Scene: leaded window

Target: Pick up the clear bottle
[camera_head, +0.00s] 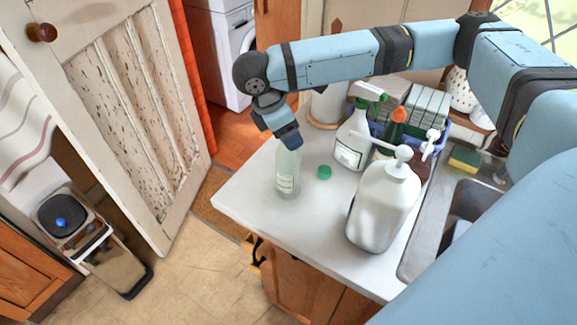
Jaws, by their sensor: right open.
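The clear bottle (288,180) stands upright on the white counter (245,197), near its left corner, with a pale label on its front. My right gripper (291,143) is directly over the bottle's top and hides its neck. The gripper is open, but its fingers are hard to make out, and I cannot tell whether they surround the neck or touch it. My left gripper does not show.
A green cap (324,172) lies right of the bottle. A spray bottle (352,140) and a large white pump bottle (382,205) stand close on the right. A sink (470,205) lies beyond them. The counter left of the bottle is clear.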

